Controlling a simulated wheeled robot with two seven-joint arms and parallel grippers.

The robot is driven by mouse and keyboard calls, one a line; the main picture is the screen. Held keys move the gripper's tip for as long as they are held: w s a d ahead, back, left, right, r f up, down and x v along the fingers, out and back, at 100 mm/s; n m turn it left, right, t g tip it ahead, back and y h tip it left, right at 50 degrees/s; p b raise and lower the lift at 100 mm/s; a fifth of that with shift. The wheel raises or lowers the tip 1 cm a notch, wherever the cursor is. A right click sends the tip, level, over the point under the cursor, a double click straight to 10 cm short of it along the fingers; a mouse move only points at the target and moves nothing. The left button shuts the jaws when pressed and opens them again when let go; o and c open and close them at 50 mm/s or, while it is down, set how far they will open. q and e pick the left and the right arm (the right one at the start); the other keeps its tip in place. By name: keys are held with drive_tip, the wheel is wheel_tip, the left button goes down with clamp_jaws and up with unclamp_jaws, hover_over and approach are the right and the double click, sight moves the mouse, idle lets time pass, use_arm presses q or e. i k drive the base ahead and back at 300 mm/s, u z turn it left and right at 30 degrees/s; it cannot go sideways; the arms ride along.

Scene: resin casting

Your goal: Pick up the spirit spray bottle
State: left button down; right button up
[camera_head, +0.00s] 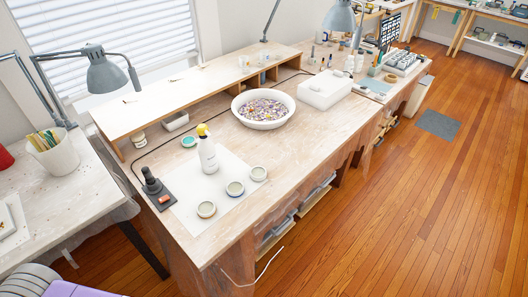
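The spray bottle (208,154) is white with a yellow spray head. It stands upright on a pale mat (213,209) near the front left of the wooden workbench (290,150). Nothing touches it that I can see. Neither of my grippers shows in the head view.
A wide white bowl (263,108) and a white box (324,90) stand behind to the right.

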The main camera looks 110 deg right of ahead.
sight(207, 155)
drive_tip(key=z, duration=2.25)
